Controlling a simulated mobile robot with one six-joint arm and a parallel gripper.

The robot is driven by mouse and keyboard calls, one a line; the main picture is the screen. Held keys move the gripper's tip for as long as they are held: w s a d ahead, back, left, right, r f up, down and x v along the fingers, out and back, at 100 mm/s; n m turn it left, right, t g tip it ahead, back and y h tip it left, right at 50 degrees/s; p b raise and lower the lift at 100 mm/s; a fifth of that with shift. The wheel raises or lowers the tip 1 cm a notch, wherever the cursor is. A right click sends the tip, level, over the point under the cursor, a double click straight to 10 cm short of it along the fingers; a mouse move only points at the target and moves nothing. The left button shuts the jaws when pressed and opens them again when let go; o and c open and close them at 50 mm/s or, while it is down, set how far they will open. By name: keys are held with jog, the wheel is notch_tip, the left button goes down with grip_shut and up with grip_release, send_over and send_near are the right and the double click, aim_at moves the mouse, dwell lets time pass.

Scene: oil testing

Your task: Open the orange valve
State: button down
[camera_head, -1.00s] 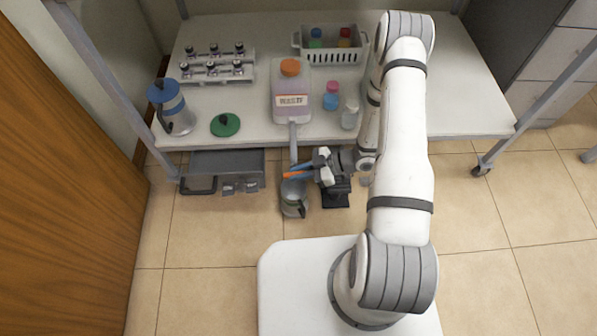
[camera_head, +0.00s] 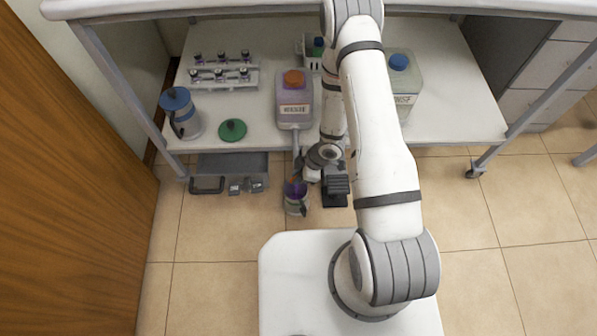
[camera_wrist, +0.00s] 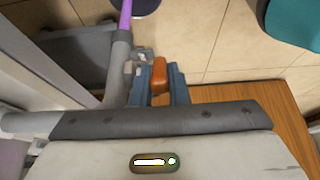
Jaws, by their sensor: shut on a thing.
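The orange valve (camera_wrist: 160,78) shows in the wrist view between the two blue-grey fingers of my gripper (camera_wrist: 160,88), which is shut on it. A grey pipe (camera_wrist: 118,72) runs beside it, and a purple stream (camera_wrist: 124,18) extends from the pipe's end. In the head view, the pipe (camera_head: 296,144) comes down from the waste bottle (camera_head: 294,104) with an orange cap. My gripper (camera_head: 297,179) is at the pipe's low end and largely hides the valve. A clear jug (camera_head: 297,207) stands below, with purple at its top.
The shelf (camera_head: 262,132) holds a blue-lidded jug (camera_head: 181,114), a green lid (camera_head: 232,130), a rack of vials (camera_head: 222,77) and a blue-capped container (camera_head: 400,85). A grey tray (camera_head: 232,168) is left of the pipe. Open tiled floor lies to the right.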

aim_at(291, 180)
jog(key=shift+w+a+h, duration=0.1)
jog(key=shift+a+h, duration=0.15)
jog(key=shift+h, duration=0.75)
jog(key=h+b, duration=0.2)
jog(key=b, duration=0.1)
jog(key=shift+a+f, duration=0.15)
jog(key=shift+f, duration=0.1)
jog(key=h+b, duration=0.2)
jog(key=b, duration=0.1)
jog(key=shift+a, duration=0.1)
jog(key=shift+r+h+b, duration=0.15)
jog(key=shift+h+b, duration=0.25)
jog(key=shift+b, duration=0.2)
jog(key=shift+r, duration=0.1)
jog(key=c, duration=1.4)
grip_release()
notch_tip(291, 180, up, 8)
jog(key=a+p, duration=0.1)
jog(key=p, duration=0.6)
jog(key=shift+p, duration=0.4)
